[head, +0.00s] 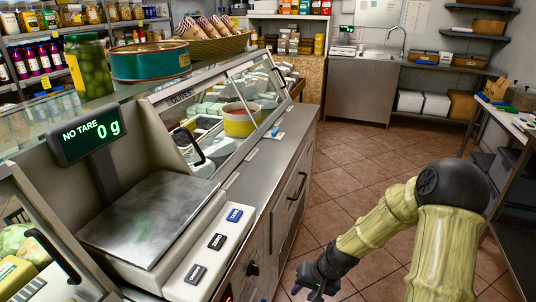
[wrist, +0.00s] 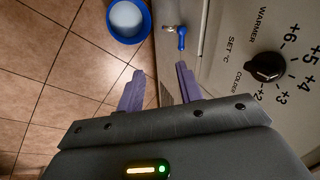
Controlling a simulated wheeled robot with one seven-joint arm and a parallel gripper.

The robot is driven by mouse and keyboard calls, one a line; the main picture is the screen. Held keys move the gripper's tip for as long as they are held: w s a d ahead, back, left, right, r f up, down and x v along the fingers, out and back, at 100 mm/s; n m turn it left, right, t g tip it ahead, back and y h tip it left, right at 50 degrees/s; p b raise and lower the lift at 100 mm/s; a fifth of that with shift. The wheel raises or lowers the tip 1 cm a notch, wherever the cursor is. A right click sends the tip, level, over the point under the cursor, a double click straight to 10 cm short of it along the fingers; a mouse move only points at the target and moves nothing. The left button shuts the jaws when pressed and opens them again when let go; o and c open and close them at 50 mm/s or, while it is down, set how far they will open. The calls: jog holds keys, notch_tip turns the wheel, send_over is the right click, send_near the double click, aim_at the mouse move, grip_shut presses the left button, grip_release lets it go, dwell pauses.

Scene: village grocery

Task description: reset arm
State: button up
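My gripper (head: 314,286) hangs low over the tiled floor, just right of the counter's front, at the bottom of the head view. My arm bends down to it from the right. In the wrist view my gripper (wrist: 160,71) has its two purple fingers apart, with nothing between them. The fingers point toward a small tap with a blue lever (wrist: 181,40) on the counter front. I cannot tell how far the tips are from it.
A control panel with a black knob (wrist: 266,67) is close on the right of the wrist view. A blue bowl (wrist: 146,22) is below, by the floor. The scale (head: 150,218) stands on the counter at left. Open tiled floor (head: 352,165) lies beyond the arm.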

jog(key=s+d+r+n+t+h, duration=0.1)
jog(key=s+d+r+h, duration=0.1)
jog(key=s+r, duration=0.45)
jog(key=s+d+r+n+h, duration=0.1)
jog(key=s+d+r+h, duration=0.15)
jog(key=s+r, duration=0.4)
notch_tip(320, 180, up, 25)
jog(key=w+p, duration=0.1)
jog(key=p, duration=2.2)
jog(key=shift+w, duration=0.2)
